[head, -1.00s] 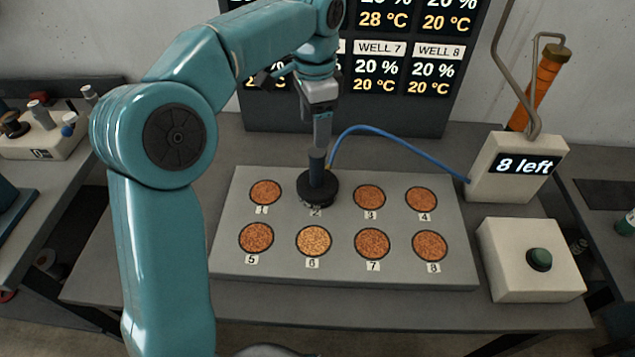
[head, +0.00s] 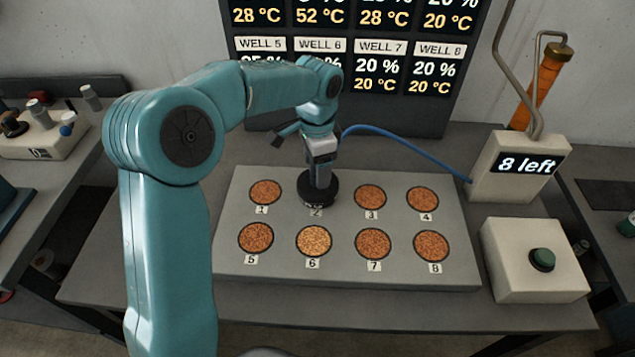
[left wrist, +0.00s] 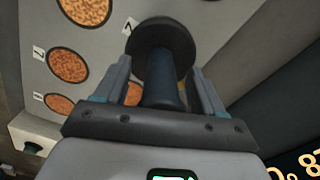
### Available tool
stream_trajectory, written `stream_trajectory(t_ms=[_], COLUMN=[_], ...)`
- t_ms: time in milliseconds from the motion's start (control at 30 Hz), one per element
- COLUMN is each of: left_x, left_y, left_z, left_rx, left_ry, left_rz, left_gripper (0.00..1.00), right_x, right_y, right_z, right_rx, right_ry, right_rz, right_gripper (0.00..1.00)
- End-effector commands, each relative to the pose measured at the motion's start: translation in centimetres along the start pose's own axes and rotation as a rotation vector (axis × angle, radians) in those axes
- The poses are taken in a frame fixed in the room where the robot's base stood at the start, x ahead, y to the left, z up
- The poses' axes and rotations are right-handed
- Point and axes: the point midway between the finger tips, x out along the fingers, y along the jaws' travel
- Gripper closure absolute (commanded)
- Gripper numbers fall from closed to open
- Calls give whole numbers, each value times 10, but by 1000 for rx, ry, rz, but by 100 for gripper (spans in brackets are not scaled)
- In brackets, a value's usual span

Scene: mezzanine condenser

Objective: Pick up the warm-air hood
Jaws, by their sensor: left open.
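The warm-air hood (head: 319,192) is a black round cap with an upright handle and a blue hose. It sits over well 2 on the grey well plate (head: 342,277) in the head view. My left gripper (head: 320,180) is above it, pointing down, with its fingers around the handle. In the left wrist view, the hood's dark handle (left wrist: 160,92) stands between the two open fingers of my left gripper (left wrist: 163,82), with a gap on each side. The hood's wide black base (left wrist: 165,45) lies beyond the fingertips. My right gripper is not in view.
A blue hose (head: 410,152) runs to a pale box reading "8 left" (head: 515,172). A pale box with a green button (head: 541,260) stands to the right of the plate. A dark display board (head: 395,115) stands behind. The other wells are uncovered.

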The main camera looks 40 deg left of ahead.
Motion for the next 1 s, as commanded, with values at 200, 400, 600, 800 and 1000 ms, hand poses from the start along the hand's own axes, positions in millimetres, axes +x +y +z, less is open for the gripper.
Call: stream_trajectory(t_ms=[200,400,600,800,1000], left_x=[0,-2,-3,-20,-67], left_y=[0,0,0,-1,0], left_z=[0,0,0,-1,-1], left_rx=[0,0,0,0,0], left_ry=[0,2,2,5,8], left_rz=[0,-2,-2,-4,-5], left_gripper=[83,100,100,100,100], right_x=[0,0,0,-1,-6], right_y=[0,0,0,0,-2], right_z=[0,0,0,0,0], right_rx=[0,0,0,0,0], right_ry=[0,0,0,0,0], right_rz=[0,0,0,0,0], right_gripper=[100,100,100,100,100])
